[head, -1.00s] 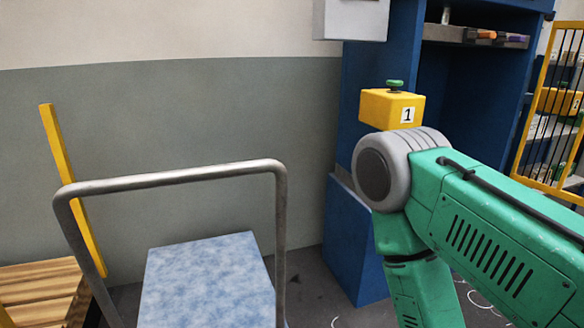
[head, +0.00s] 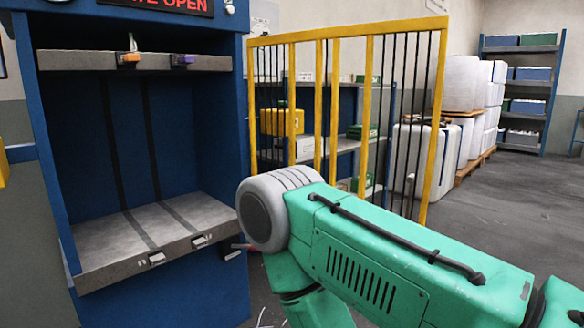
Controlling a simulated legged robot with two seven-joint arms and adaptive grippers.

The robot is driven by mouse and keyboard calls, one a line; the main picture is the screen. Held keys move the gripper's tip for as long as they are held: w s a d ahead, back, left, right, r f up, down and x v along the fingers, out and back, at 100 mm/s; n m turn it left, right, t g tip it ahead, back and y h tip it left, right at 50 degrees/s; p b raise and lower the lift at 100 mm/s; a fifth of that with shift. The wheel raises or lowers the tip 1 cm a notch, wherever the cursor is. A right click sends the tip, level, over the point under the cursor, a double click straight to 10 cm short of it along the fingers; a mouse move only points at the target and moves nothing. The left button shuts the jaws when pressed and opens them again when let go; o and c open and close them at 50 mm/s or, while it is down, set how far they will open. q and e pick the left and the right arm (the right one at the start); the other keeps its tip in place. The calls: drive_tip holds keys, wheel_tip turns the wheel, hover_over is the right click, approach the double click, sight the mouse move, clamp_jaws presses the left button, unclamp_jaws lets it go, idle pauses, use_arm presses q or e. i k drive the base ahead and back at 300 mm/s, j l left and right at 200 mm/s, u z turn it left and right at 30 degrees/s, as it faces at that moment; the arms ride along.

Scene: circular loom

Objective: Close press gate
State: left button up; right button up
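The press gate (head: 371,115), a yellow frame with dark vertical bars, stands swung open to the right of the blue press (head: 213,55). The press opening faces me uncovered, and a sign (head: 172,5) at the top, partly cut off, ends in "OPEN". A green arm of mine comes in from the lower right, and its grey joint lies in front of the press's right edge and the gate's lower left. No gripper of mine shows in the head view. The lower part of the gate is partly hidden behind the arm.
The press has a grey lower bed (head: 140,240) and an upper plate (head: 85,60). Behind the gate are shelves, a large white wrapped container (head: 428,160) and a stack on pallets. A blue rack (head: 521,88) stands at the far back. The floor (head: 510,220) at right is open.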

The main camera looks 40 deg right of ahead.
sight(437, 23)
drive_tip(key=k+l, duration=0.1)
drive_tip(key=l, duration=1.35)
drive_tip(key=k+l+z, duration=0.1)
drive_tip(key=l, duration=0.65)
